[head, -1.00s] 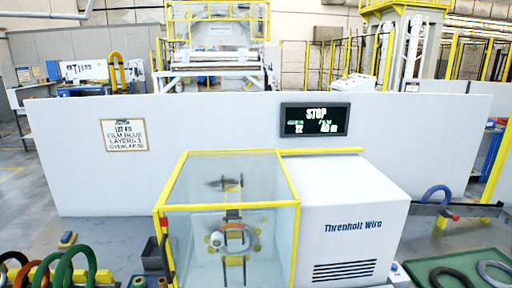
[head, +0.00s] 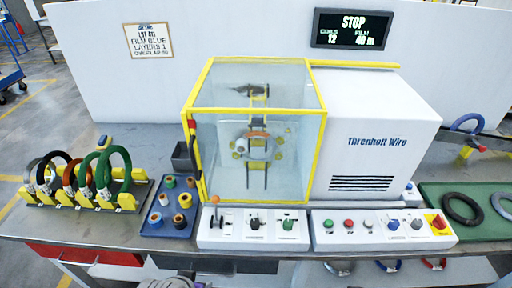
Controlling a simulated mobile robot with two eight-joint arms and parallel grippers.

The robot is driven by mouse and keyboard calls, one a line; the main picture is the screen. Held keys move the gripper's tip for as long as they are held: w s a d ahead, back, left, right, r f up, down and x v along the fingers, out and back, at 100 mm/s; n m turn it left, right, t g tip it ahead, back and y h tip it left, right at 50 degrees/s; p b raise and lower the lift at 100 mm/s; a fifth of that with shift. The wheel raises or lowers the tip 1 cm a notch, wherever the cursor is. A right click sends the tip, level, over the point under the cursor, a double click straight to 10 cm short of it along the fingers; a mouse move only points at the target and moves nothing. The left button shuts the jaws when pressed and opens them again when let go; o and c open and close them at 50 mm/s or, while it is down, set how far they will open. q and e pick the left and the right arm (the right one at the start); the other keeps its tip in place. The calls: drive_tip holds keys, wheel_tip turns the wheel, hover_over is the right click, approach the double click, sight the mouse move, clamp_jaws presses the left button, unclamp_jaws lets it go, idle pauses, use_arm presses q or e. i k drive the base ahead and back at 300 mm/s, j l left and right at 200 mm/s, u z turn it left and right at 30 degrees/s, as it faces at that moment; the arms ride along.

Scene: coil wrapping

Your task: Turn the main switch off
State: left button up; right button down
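The main switch (head: 437,221) appears to be the red rotary knob on a yellow plate at the right end of the right-hand white control panel (head: 330,241). Its handle looks slanted, but the marked position is too small to read. The display (head: 352,29) on the back wall reads STOP, with 12 and 40 m below. Neither of my grippers is identifiable in the head view.
The yellow-framed clear enclosure (head: 205,86) and white machine housing (head: 388,105) stand behind the panels. A coil rack (head: 92,205) and blue spool tray (head: 150,229) are at left. A green tray (head: 432,193) with rings lies at right. The table's front strip is narrow.

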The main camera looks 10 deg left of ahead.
sight(438, 223)
drive_tip(key=z, duration=1.55)
drive_tip(key=i+u, duration=0.3)
drive_tip(key=u, duration=0.15)
drive_tip(key=i+u, duration=0.3)
drive_tip(key=u, duration=0.2)
